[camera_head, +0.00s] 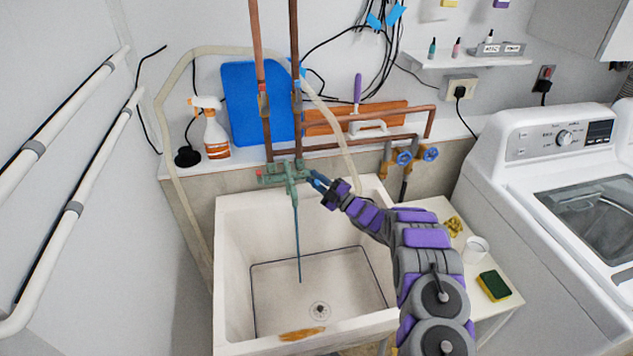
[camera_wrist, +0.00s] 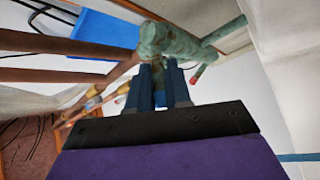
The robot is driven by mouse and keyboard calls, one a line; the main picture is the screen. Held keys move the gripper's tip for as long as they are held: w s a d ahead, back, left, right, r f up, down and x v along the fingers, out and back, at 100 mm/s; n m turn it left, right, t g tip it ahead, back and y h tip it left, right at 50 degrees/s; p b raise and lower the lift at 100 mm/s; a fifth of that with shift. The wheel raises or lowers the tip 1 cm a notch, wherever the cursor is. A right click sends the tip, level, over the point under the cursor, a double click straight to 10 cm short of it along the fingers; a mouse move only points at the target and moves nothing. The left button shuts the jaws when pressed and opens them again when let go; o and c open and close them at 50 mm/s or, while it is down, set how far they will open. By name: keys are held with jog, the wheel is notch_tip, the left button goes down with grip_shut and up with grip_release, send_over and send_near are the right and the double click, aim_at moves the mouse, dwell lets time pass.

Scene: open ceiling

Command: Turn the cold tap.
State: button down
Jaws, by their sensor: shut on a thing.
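The green, weathered faucet (camera_head: 291,173) is fixed to copper pipes above the back edge of the white sink (camera_head: 230,270). It also shows at the top of the wrist view (camera_wrist: 178,42). My gripper (camera_head: 319,180) is at its right side, reaching in from the right. In the wrist view my gripper (camera_wrist: 161,78) is shut on the blue cold tap handle (camera_wrist: 160,98), which shows between the two fingers. The fingers hide much of the handle. A red-tipped handle (camera_wrist: 197,75) shows beyond, to the right of the fingers.
A thin blue line (camera_head: 298,245) runs from the faucet into the basin; I cannot tell what it is. Copper pipes (camera_head: 294,60) rise behind. Blue valve wheels (camera_head: 404,157) are to the right. A side table (camera_head: 505,305) and washer (camera_head: 505,215) stand right.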

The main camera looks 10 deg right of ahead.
dwell(0.3)
jog(key=c, duration=1.1)
grip_release()
jog(key=shift+a, duration=0.1)
jog(key=shift+c, duration=0.2)
notch_tip(320, 180, up, 3)
jog(key=shift+r+p, duration=0.1)
jog(key=shift+p, duration=0.55)
jog(key=shift+s+r, duration=0.2)
jog(key=shift+r, duration=0.05)
jog(key=s+r+p, duration=0.1)
jog(key=s+p, duration=0.1)
jog(key=s, duration=1.3)
jog(key=shift+s+a, duration=0.3)
jog(key=shift+a, duration=0.15)
